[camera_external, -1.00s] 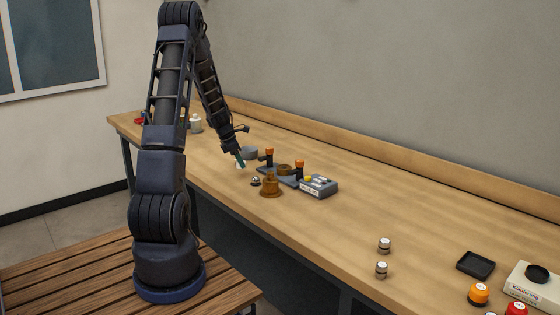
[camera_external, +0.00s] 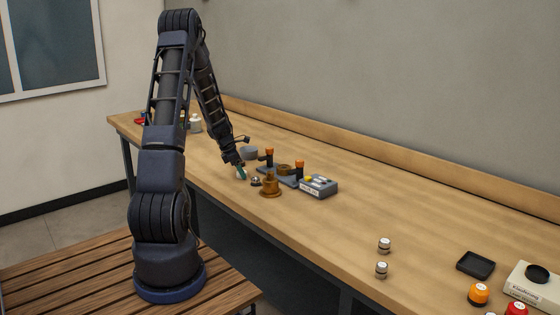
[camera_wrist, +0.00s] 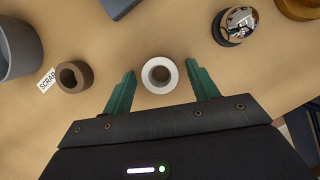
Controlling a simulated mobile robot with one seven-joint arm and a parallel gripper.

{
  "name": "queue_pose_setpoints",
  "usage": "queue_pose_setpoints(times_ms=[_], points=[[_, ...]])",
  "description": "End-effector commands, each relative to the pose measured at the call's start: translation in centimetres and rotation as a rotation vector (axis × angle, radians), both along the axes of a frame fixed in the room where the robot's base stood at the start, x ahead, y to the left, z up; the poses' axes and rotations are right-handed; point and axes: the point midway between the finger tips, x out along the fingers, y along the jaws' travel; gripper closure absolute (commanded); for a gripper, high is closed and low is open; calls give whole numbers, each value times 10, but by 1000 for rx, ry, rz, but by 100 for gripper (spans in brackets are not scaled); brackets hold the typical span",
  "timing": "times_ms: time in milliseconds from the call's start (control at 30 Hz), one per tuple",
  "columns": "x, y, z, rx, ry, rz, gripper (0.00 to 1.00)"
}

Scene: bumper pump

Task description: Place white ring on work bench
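The white ring (camera_wrist: 148,78) shows in the wrist view between the two green fingers of my gripper (camera_wrist: 161,68), with a gap on each side. My gripper is open and the fingers do not touch the ring. The ring appears to rest on the wooden work bench (camera_wrist: 220,70), hole facing up. In the external view my gripper (camera_external: 241,174) is low over the work bench (camera_external: 400,210), near its front edge. The ring is too small there to make out clearly.
A shiny domed part (camera_wrist: 236,22) is at the upper right. A brass part (camera_external: 270,187) and a grey control box (camera_external: 319,188) stand right of my gripper.

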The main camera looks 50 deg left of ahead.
Motion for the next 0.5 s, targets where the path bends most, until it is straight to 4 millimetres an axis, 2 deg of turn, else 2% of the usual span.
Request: queue_pose_setpoints(times_ms=[267,367,500], points=[[0,0,5,2,-1,1,41],[-3,2,13,2,-1,1,41],[-11,5,34,3,-1,0,41]])
